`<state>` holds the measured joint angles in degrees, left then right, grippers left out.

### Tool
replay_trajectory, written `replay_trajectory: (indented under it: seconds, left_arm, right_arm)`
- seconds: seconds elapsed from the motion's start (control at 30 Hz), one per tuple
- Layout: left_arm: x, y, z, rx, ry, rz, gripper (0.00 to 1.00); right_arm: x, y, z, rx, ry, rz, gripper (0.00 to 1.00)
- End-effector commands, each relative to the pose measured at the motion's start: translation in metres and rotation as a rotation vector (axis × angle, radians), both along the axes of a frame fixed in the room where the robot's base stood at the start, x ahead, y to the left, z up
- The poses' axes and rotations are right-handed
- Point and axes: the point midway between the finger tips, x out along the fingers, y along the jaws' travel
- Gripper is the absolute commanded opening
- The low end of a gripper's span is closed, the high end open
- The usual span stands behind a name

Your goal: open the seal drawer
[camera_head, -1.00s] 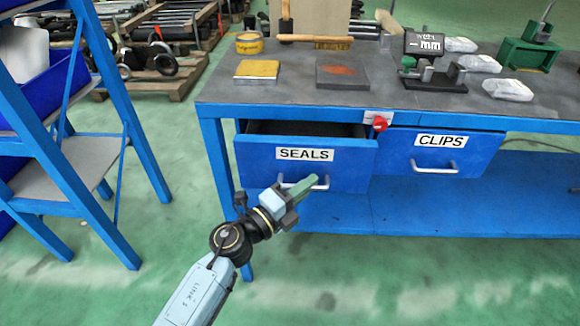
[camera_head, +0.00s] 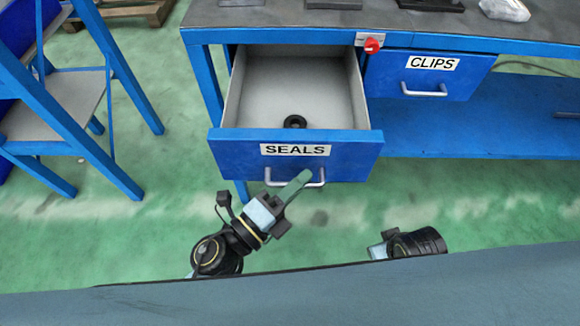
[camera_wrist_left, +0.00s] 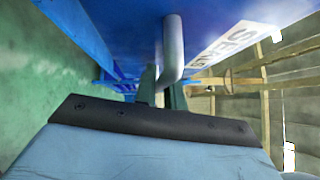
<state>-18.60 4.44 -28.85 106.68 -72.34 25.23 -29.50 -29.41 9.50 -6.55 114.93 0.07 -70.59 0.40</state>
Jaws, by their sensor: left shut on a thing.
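The seals drawer (camera_head: 225,146) is blue with a white SEALS label and stands well open below the bench top. Its grey inside shows, with one small black ring (camera_head: 295,121) on the floor near the front. My left gripper (camera_head: 303,178) is shut on the drawer's metal handle (camera_head: 270,180), at the right part of the bar. In the left wrist view the handle (camera_wrist_left: 173,48) runs down between the fingers, with the drawer front (camera_wrist_left: 125,25) above. Part of my right arm (camera_head: 415,244) shows at lower right; its fingers are not visible.
The CLIPS drawer (camera_head: 475,80) is shut, to the right. A red knob (camera_head: 373,45) sits on the bench edge between the drawers. A blue stepladder (camera_head: 75,110) stands at left. Green floor (camera_head: 170,225) is clear in front of the bench.

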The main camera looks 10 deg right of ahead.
Motion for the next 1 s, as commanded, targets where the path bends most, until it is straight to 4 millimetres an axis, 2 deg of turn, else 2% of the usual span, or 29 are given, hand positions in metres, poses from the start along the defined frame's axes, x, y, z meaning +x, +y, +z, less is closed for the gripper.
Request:
replay_trajectory:
  seconds: [0.37,0.4,0.47,0.77,0.87,1.0]
  left_arm:
    - [-0.002,0.000,-0.001,0.002,0.000,-0.003,0.00]
    - [-0.002,0.000,-0.001,0.002,0.000,-0.003,0.13]
    - [-0.002,0.000,-0.001,0.002,0.000,-0.003,0.20]
    - [-0.003,0.001,-0.001,0.001,0.001,-0.003,0.20]
    - [-0.008,0.008,-0.002,0.002,0.001,-0.004,0.20]
    - [-0.024,0.028,-0.006,0.004,0.002,-0.002,0.20]
  right_arm:
    - [0.000,0.000,-0.001,0.000,0.000,0.000,0.48]
    - [0.000,0.000,-0.001,0.000,0.000,0.000,0.48]
    - [0.000,0.000,-0.001,0.000,0.000,0.001,0.48]
    - [0.000,0.000,-0.001,0.000,0.000,0.001,0.48]
    - [0.000,0.000,0.000,0.000,0.000,0.001,0.48]
    - [0.000,0.000,0.000,0.000,0.000,0.001,0.48]
